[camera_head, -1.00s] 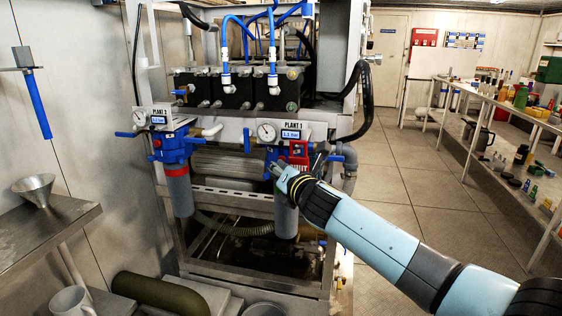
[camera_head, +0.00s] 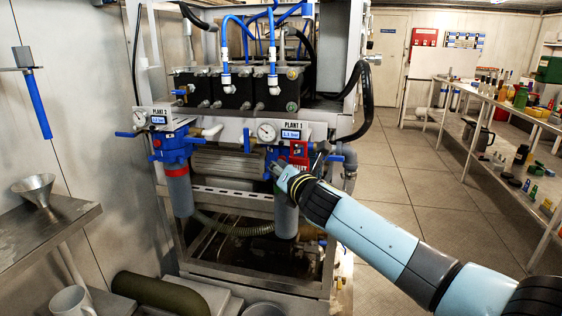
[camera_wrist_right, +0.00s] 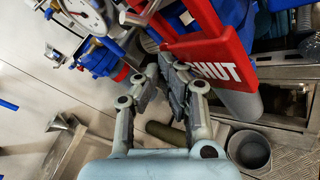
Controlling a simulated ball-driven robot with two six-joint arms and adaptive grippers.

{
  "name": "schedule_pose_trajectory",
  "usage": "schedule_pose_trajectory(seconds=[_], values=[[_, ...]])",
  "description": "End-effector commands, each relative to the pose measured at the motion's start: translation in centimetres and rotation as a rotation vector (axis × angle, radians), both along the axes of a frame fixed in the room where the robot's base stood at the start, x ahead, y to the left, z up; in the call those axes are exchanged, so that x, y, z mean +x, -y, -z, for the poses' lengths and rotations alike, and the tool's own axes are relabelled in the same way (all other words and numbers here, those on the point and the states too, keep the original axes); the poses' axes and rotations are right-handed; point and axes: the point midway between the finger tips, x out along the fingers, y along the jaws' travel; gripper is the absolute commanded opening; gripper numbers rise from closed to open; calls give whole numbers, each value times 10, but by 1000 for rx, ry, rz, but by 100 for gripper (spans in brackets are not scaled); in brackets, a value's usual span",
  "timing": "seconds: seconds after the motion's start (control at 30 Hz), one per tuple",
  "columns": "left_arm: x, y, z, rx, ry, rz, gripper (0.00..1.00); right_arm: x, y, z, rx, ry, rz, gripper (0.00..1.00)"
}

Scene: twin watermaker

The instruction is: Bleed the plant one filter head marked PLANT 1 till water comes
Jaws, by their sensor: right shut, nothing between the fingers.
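The PLANT 1 plate (camera_head: 292,125) with a round gauge (camera_head: 266,132) and a small blue display sits above the blue filter head, whose grey bowl (camera_head: 286,218) hangs below. A red tag (camera_head: 299,152) hangs at the head; in the wrist view the red tag (camera_wrist_right: 205,45) reads SHUT. My right gripper (camera_head: 275,168) is at the front of this head, partly covering it. In the wrist view my right gripper's fingers (camera_wrist_right: 165,68) are together and empty beside the tag; I cannot tell if they touch anything. No water shows. My left gripper is out of view.
The PLANT 2 filter head (camera_head: 172,146) with a red ring stands to the left. A steel shelf (camera_head: 45,235) with a funnel (camera_head: 35,188) is at far left. A cluttered bench (camera_head: 500,110) lines the right. The floor (camera_head: 400,190) between is clear.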

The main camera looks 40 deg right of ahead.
Motion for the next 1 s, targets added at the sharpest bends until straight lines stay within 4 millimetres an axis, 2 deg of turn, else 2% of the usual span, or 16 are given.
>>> schedule_pose_trajectory(seconds=[0.37, 0.7, 1.0], values=[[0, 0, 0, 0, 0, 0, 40, -1, -1, 0, 0, 0, 0, 0], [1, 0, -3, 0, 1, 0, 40, -11, -13, 0, 1, 0, 0, 0], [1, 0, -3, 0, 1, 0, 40, -12, -13, 0, 0, 0, 0, 0]])
